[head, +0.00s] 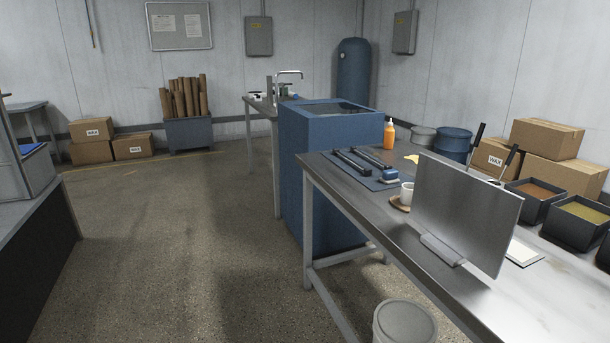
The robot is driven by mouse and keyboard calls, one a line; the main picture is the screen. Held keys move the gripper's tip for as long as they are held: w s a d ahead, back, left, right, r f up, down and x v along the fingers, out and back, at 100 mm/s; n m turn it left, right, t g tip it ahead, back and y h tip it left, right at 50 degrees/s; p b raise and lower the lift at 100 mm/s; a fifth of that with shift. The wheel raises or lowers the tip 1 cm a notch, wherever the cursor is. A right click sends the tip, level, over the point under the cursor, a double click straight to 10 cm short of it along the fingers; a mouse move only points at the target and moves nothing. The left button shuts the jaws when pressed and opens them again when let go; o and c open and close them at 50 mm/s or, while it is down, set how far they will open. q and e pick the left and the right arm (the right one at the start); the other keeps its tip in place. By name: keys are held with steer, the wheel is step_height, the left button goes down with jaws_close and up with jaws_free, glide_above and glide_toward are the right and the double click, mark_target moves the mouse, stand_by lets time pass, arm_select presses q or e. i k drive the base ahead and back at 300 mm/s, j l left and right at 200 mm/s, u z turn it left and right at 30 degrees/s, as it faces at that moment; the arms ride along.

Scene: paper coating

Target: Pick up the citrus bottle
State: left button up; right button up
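Neither of my grippers is in the head view.
A metal plate on a stand (465,213), a white cup (407,194), a blue mat with rods (358,171) and wax trays (538,193) occupy the table. A lidded bucket (404,322) sits below.

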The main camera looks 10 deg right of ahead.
mark_target(388, 140)
steer(key=i+j+z, duration=0.15)
steer(key=i+z, duration=0.15)
steer(key=i+j+z, duration=0.35)
steer(key=i, duration=0.2)
steer(key=i+j+z, duration=0.3)
steer(key=i+l, duration=0.05)
steer(key=i, duration=0.05)
